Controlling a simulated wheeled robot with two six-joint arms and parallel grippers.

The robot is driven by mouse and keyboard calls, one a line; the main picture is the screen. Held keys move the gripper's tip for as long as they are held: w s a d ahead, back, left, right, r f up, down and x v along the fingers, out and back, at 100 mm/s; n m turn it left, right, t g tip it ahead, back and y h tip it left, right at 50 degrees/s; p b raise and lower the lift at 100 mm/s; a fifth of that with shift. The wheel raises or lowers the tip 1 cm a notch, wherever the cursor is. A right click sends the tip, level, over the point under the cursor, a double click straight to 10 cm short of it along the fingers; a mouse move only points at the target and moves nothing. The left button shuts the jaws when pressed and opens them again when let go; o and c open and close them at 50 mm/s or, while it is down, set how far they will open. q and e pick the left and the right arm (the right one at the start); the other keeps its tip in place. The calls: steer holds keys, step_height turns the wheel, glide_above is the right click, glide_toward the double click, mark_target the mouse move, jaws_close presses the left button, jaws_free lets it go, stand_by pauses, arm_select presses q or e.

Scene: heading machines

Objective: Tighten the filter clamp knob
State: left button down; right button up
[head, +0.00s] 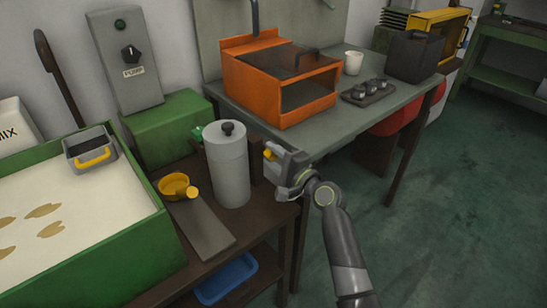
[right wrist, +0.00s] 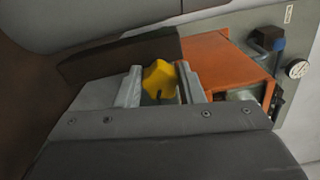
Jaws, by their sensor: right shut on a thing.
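The yellow clamp knob (right wrist: 159,79) sits between the two fingers of my right gripper (right wrist: 160,88) in the right wrist view. In the head view the right gripper (head: 276,158) is beside the right side of a grey filter canister (head: 229,170), shut on the knob, whose yellow edge (head: 270,154) shows at the fingers. The canister stands upright with a black knob (head: 228,128) on its lid. A brown upright part lies between canister and gripper. The clamp itself is mostly hidden. My left gripper is not in view.
A green-walled tray (head: 161,235) is further left. An orange box (head: 253,88) stands on the grey table behind. Floor at right is free.

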steer(key=shift+f, duration=0.1)
steer(key=o, duration=1)
steer(key=v, duration=1.7)
steer(key=shift+s+d+p, duration=0.15)
steer(key=shift+s+p, duration=0.05)
steer(key=shift+p, duration=0.1)
